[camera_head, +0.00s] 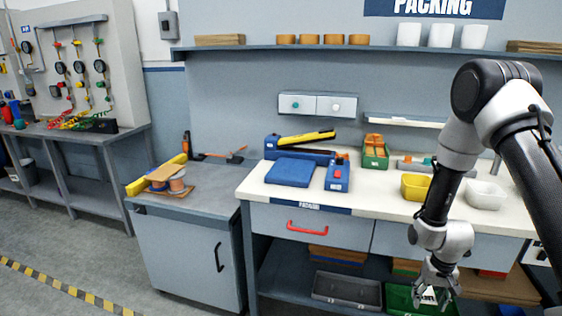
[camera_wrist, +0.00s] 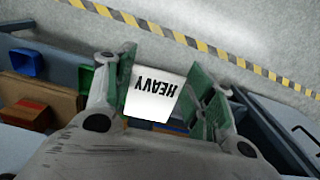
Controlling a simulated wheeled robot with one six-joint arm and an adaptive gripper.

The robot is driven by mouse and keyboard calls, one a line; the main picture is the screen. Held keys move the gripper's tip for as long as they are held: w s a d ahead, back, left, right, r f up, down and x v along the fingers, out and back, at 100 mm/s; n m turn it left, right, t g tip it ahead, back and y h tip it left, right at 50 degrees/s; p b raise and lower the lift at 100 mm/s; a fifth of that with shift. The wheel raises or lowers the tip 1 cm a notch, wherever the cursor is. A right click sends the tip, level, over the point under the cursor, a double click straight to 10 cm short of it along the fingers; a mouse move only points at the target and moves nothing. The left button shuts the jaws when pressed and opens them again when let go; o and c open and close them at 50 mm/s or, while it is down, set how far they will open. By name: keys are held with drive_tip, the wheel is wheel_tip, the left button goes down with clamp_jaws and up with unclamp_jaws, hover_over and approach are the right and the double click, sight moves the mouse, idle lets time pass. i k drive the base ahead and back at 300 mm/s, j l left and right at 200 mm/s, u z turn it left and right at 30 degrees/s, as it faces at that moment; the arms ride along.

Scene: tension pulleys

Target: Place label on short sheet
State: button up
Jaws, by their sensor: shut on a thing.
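My gripper (camera_head: 438,284) hangs in front of the packing bench, level with its lower shelf. It is shut on a white label (camera_wrist: 153,100) with the black word HEAVY, upside down in the wrist view. The label sits between the green finger pads of my gripper (camera_wrist: 160,92). In the head view the label (camera_head: 428,296) is small and partly hidden by the fingers. I cannot tell which thing is the short sheet; flat brown sheets (camera_head: 510,288) lie on the lower shelf at the right, and others (camera_head: 220,40) are on the wall shelf.
The white-topped packing bench (camera_head: 400,212) carries a blue sealer (camera_head: 291,172), a yellow bin (camera_head: 415,187) and a white bin (camera_head: 486,195). A grey crate (camera_head: 347,290) and a green crate (camera_head: 400,297) stand below. A grey cabinet (camera_head: 188,255) adjoins at left. The floor at left is clear.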

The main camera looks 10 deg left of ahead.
sight(164, 171)
drive_tip(key=j+u, duration=0.1)
drive_tip(key=j, duration=0.45)
drive_tip(key=i+j, duration=0.1)
drive_tip(key=j, duration=0.5)
drive_tip(key=i+j+u, duration=0.15)
drive_tip(key=j, duration=0.95)
drive_tip(key=i+j+u, duration=0.15)
drive_tip(key=j, duration=0.4)
